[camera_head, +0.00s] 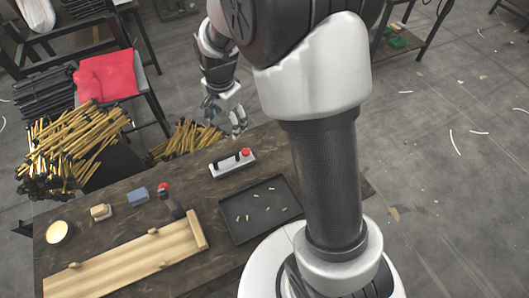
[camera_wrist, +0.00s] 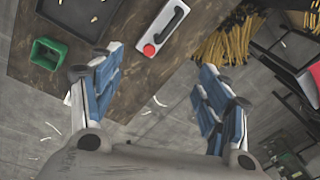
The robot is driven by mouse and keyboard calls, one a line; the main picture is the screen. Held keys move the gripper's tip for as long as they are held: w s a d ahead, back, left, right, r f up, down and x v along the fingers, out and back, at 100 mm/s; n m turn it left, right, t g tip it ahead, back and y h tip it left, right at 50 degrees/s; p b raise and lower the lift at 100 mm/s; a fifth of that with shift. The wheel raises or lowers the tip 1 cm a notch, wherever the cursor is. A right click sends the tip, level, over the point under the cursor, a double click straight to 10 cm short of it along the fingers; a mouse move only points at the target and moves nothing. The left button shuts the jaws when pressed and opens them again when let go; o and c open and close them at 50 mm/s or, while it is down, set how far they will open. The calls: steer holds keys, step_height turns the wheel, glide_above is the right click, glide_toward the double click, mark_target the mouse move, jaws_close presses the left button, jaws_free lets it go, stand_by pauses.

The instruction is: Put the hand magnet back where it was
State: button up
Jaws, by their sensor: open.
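The hand magnet (camera_head: 225,167) looks to be the pale grey block with a black handle and a red knob. It stands near the back edge of the dark table (camera_head: 120,185), and it also shows at the top of the wrist view (camera_wrist: 168,27). My gripper (camera_head: 224,112) is open and empty, beyond the table's back edge in the head view. In the wrist view its blue-padded fingers (camera_wrist: 161,60) are spread wide apart, with the block ahead of them and not touched.
A black tray (camera_head: 233,221) with several small brass pieces lies in front of the block. A wooden board (camera_head: 130,262), a blue block (camera_head: 137,196) and a round tin (camera_head: 58,233) are on the left. A green bin (camera_wrist: 40,60) shows in the wrist view. Bundled yellow rods (camera_head: 65,145) stand behind.

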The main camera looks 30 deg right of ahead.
steer(key=s+r+n+t, duration=0.1)
steer(key=s+r+n, duration=0.5)
steer(key=s, duration=0.6)
steer(key=s+r+n+t, duration=0.2)
steer(key=s+r+n, duration=0.5)
steer(key=s+r, duration=0.3)
steer(key=s, duration=0.3)
steer(key=shift+r, duration=0.1)
